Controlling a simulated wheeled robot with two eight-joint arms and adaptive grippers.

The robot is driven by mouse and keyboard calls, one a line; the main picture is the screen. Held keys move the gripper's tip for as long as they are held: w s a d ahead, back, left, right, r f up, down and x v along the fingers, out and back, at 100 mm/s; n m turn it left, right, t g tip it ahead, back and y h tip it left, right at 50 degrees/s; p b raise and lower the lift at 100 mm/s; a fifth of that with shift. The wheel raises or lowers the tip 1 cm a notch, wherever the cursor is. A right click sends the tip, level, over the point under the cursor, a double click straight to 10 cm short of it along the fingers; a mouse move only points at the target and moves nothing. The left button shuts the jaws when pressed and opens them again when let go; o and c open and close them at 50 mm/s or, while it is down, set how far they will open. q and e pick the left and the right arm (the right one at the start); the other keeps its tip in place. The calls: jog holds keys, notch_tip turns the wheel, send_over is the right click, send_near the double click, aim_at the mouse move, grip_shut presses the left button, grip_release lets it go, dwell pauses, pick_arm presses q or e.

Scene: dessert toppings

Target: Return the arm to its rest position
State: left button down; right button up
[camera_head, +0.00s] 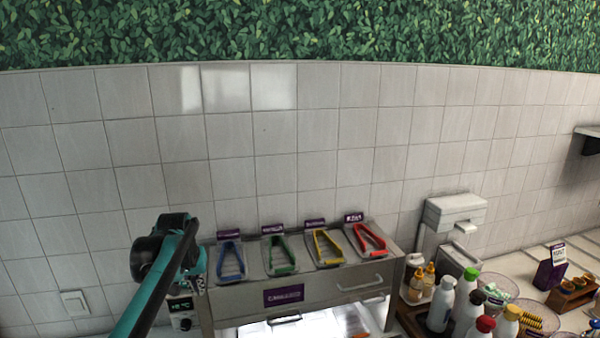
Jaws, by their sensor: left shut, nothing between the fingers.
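My left arm, teal and black, rises from the bottom edge left of centre. Its left gripper (194,262) is at the arm's upper end, beside the left end of the steel topping station (318,295). The dark gripper is small and partly hidden by the arm's own links. It is shut, and I see nothing held in it. My right arm and right gripper are not in view.
Blue (231,259), green (279,255), yellow (328,247) and red tongs (369,239) lie on the station's top. Several bottles and bowls crowd the counter at right, near a white dispenser (454,212). The tiled wall (270,150) stands behind.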

pick_arm(q)
jog(key=s+d+f+t+b, duration=0.1)
jog(key=s+d+f+b, duration=0.2)
jog(key=s+f+b, duration=0.3)
jog(key=s+d+f+m+t+b, duration=0.1)
jog(key=s+d+f+b, duration=0.2)
jog(key=s+f, duration=0.9)
jog(key=s+d+f+t+b, duration=0.1)
jog(key=s+d+f+b, duration=0.2)
jog(key=s+f+b, duration=0.6)
jog(key=shift+s+d+f+m+h, duration=0.15)
jog(key=shift+s+d+m+h, duration=0.2)
jog(key=shift+s, duration=0.8)
